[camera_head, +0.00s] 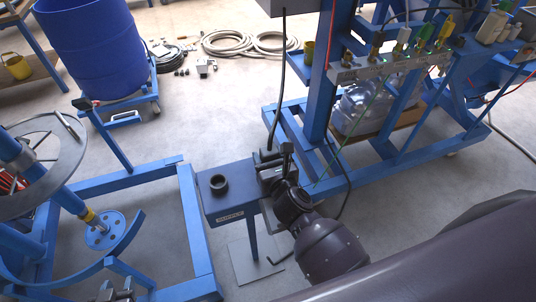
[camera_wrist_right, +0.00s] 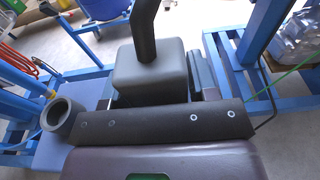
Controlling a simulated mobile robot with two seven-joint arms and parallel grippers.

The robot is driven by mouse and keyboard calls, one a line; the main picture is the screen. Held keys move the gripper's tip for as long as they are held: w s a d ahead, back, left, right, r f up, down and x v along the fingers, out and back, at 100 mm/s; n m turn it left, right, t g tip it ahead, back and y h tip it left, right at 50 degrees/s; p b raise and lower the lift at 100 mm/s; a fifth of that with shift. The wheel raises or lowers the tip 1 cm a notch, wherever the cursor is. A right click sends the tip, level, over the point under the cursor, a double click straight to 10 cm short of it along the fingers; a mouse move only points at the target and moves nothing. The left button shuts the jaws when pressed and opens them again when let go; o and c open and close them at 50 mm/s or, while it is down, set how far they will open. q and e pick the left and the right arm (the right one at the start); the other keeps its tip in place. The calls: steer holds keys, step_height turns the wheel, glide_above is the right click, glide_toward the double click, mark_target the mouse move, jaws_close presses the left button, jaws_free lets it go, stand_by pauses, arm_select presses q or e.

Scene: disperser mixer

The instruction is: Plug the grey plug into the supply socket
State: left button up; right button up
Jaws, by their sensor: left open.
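The grey plug (camera_wrist_right: 150,70) is a grey block with a black cable neck rising from its top. It sits between the fingers of my right gripper (camera_wrist_right: 152,92), which appear closed on its sides. In the head view my right gripper (camera_head: 272,167) is over the right end of a blue stand box. The supply socket, a dark round ring (camera_head: 218,184), stands on the left of that box, apart from the plug. The ring also shows at left in the wrist view (camera_wrist_right: 60,115). My left gripper (camera_head: 116,293) is open at the bottom left edge, partly cut off.
The blue stand box (camera_head: 228,206) has a label on its front. A blue frame (camera_head: 200,240) stands to its left, and another blue frame with valves (camera_head: 390,62) at the right. A black cable (camera_head: 279,90) hangs behind my right gripper. A blue drum (camera_head: 92,50) and coiled hoses (camera_head: 250,43) are farther back.

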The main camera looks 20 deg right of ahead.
mark_target(268, 146)
steer(key=o, duration=0.3)
steer(key=shift+o, duration=0.2)
steer(key=shift+w+r, duration=0.1)
steer(key=shift+r, duration=0.25)
step_height(268, 146, up, 7)
steer(key=p, duration=0.2)
steer(key=shift+r+p, duration=0.1)
steer(key=shift+p, duration=0.3)
step_height(268, 146, up, 12)
steer(key=p, duration=0.2)
steer(key=shift+r, duration=0.1)
